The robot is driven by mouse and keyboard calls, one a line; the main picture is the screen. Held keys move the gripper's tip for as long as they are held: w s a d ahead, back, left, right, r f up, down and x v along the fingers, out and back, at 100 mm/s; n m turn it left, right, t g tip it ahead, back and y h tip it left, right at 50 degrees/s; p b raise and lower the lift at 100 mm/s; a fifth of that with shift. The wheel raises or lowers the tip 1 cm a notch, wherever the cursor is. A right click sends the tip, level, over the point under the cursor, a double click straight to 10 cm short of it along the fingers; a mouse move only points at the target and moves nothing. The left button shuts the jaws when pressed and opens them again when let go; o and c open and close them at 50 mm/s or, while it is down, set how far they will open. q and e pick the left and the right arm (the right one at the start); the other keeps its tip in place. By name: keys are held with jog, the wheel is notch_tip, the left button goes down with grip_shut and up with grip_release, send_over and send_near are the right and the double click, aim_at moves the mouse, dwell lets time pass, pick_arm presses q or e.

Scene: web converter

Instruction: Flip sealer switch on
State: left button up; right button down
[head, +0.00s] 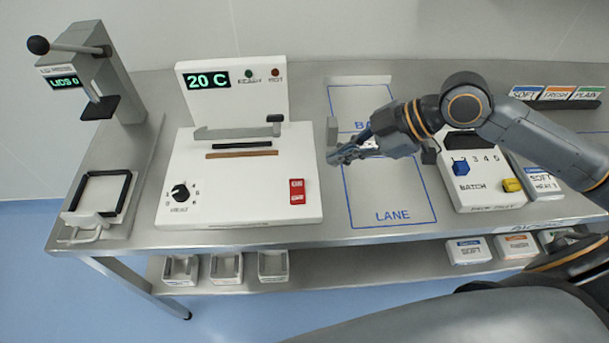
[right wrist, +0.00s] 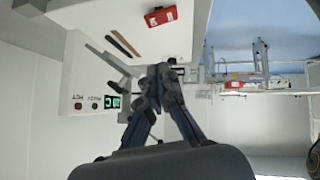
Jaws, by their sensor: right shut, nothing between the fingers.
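The sealer (head: 241,208) is a white machine on the steel table, with a green display reading 20 C and a black dial (head: 180,193) at its front left. Its red rocker switch (head: 297,191) is at the front right of its top; the switch also shows in the right wrist view (right wrist: 161,16). I cannot tell its position for sure. My right gripper (head: 338,156) is shut and empty, above the table just right of the sealer, behind and to the right of the switch and apart from it. My left gripper is not in view.
The sealer's lever (head: 240,131) lies across its back. A lid press (head: 95,75) stands at the far left, with a black-framed tray (head: 100,195) before it. A batch box (head: 478,178) stands right of the blue-outlined lane (head: 392,190). The lane's front is clear.

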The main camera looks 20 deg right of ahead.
aim_at(292, 184)
jog(key=p+x, duration=0.2)
jog(key=x, duration=0.7)
jog(key=shift+a+r, duration=0.2)
jog(key=f, duration=0.1)
jog(key=f+p, duration=0.1)
jog(key=f, duration=0.1)
jog(key=shift+w+d+f, duration=0.2)
jog(key=shift+w+f, duration=0.05)
jog(key=shift+w, duration=0.15)
jog(key=shift+f, duration=0.35)
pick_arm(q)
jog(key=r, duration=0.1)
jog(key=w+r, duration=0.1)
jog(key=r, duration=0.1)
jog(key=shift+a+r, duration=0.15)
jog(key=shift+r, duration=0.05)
pick_arm(e)
jog(key=shift+w+f, duration=0.1)
jog(key=shift+w, duration=0.05)
